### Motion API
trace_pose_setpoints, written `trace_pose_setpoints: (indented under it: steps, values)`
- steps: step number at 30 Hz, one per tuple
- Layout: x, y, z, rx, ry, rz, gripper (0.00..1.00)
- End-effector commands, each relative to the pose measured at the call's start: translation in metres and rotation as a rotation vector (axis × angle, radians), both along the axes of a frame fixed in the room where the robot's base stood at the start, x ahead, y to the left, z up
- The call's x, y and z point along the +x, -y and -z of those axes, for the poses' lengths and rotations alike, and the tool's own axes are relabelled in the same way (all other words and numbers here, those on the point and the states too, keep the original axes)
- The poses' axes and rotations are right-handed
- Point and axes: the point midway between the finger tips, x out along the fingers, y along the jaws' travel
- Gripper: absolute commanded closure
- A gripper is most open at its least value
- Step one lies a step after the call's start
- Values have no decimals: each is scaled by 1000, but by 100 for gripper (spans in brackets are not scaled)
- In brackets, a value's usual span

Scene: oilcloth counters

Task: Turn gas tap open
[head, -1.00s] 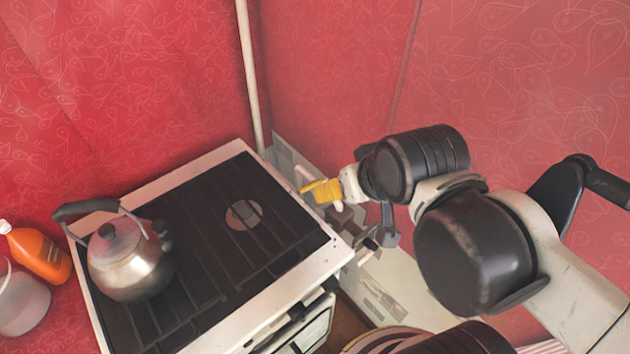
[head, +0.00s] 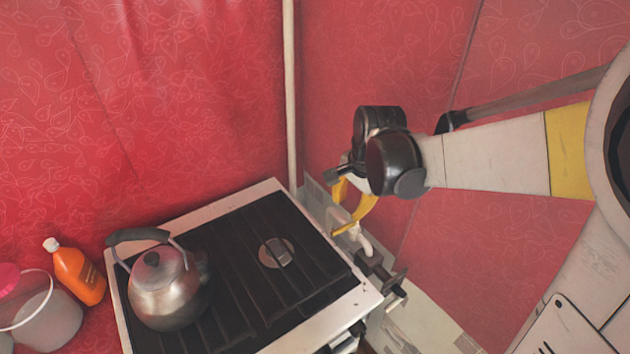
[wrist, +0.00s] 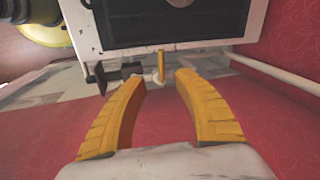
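The gas tap shows as a small yellow lever (wrist: 161,66) on a pale pipe beside the stove, in the wrist view. In the head view the yellow lever (head: 344,230) is just below my fingertips, by the white pipe bend. My gripper (head: 346,211) has two yellow fingers, spread apart and pointing down toward the tap. In the wrist view my gripper (wrist: 158,80) is open and empty. The lever lies in line with the gap, beyond the fingertips; contact cannot be told from the head view.
The stove (head: 370,298) stands left of the tap, with a metal kettle (head: 168,290) on it. A dark valve-like fitting (head: 385,272) sits on the pipework near the tap. A thin pale vertical pipe (head: 291,90) runs up the red wall behind. An orange bottle (head: 78,272) and bucket (head: 45,320) stand at left.

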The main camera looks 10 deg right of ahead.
Motion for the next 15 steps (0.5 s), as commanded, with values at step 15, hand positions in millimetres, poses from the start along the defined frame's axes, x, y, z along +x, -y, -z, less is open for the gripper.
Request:
trace_pose_setpoints:
  steps: [15]
  values:
    - [25,-1,67,39,-60,133,64]
